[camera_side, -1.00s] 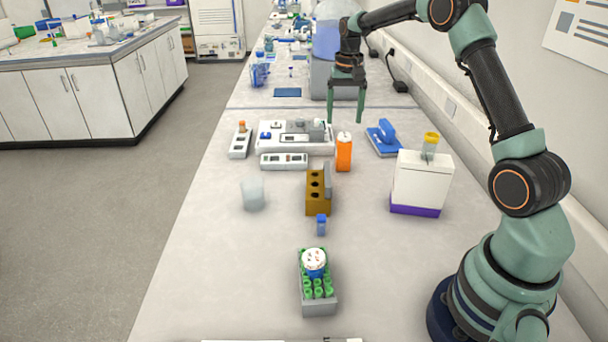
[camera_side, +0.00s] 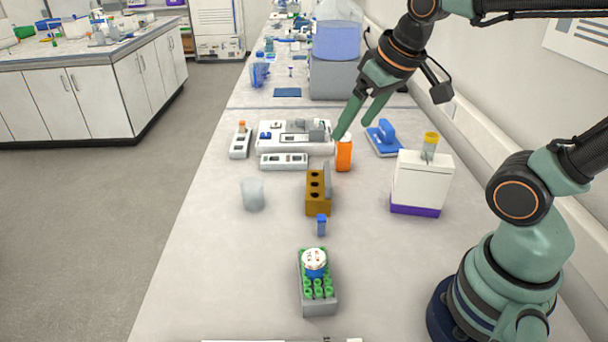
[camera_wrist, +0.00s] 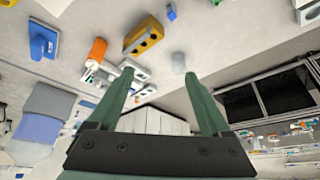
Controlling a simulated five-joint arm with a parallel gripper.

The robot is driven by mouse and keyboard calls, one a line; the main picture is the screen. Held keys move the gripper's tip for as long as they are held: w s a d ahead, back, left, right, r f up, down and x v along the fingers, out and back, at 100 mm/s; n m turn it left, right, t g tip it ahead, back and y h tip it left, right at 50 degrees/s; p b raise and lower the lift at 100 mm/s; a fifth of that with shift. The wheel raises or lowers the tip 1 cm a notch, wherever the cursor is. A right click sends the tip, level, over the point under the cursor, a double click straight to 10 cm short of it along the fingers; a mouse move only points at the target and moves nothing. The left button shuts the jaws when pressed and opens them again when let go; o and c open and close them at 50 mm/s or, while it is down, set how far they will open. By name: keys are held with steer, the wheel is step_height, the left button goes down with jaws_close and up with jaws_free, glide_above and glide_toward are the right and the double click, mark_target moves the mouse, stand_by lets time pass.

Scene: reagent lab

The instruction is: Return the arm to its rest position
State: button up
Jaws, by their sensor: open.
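My gripper (camera_side: 357,118) is above the right rear part of the bench in the side view, tilted down and to the left. Its two green fingers are apart with nothing between them. In the wrist view my gripper (camera_wrist: 158,85) also shows open and empty. In the side view one fingertip overlaps the top of the orange bottle (camera_side: 343,157); whether they touch cannot be told. The orange bottle also stands clear of the fingers in the wrist view (camera_wrist: 97,50).
On the bench (camera_side: 200,260) are a brown block with holes (camera_side: 316,200), a blue-capped vial (camera_side: 321,225), a green tube rack (camera_side: 318,300), a frosted cup (camera_side: 252,195), a white box (camera_side: 421,182), a blue sponge-like tool (camera_side: 384,138) and a large carboy (camera_side: 337,45). The left front bench is clear.

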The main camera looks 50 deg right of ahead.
steer(key=shift+s+a+f+n, duration=0.2)
steer(key=shift+s+a+f, duration=0.1)
steer(key=shift+s, duration=0.2)
steer(key=shift+s+a+f+n, duration=0.2)
steer(key=shift+s+a+f, duration=0.05)
steer(key=shift+s, duration=0.25)
stand_by(0.7)
